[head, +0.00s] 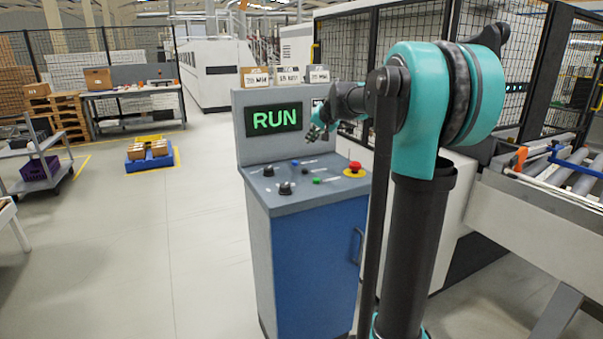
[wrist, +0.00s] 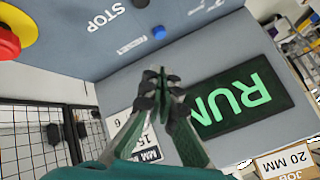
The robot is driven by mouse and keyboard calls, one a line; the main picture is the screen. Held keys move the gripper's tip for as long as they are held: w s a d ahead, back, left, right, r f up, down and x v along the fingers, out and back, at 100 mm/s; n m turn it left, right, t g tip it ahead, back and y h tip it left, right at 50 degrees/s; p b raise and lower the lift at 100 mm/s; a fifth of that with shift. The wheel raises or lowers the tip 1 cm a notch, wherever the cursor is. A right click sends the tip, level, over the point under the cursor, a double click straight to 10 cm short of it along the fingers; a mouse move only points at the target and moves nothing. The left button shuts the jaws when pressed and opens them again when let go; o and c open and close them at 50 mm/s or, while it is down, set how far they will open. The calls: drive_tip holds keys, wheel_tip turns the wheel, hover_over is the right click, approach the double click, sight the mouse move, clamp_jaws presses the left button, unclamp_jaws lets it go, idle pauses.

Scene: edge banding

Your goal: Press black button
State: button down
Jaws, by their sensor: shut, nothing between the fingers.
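The control console (head: 318,265) has a sloped grey top with several controls. A small black button (head: 305,171) sits near the middle of that top; in the wrist view a dark round control (wrist: 140,3) at the top edge, near the STOP label, appears to be the same one. Two larger black knobs (head: 285,188) and (head: 268,170) are to its left. My gripper (head: 315,130) is shut and empty, in front of the upright screen panel and above the console top. In the wrist view its fingertips (wrist: 163,76) meet, apart from the buttons.
A red emergency stop (head: 355,167) on a yellow base is at the right of the top. A blue button (head: 295,162) and a green button (head: 317,181) are close by. The screen (head: 274,119) reads RUN. Boxes (head: 287,75) stand on the console; a conveyor (head: 560,180) is right.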

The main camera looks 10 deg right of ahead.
sight(306, 171)
drive_tip(key=shift+s+a+r+y, duration=0.1)
drive_tip(key=shift+a+y, duration=0.05)
drive_tip(key=shift+a, duration=0.3)
drive_tip(key=shift+s+a+r+y, duration=0.1)
drive_tip(key=shift+a+y, duration=0.05)
drive_tip(key=shift+a, duration=0.25)
drive_tip(key=shift+f, duration=5.3)
drive_tip(key=shift+r, duration=0.9)
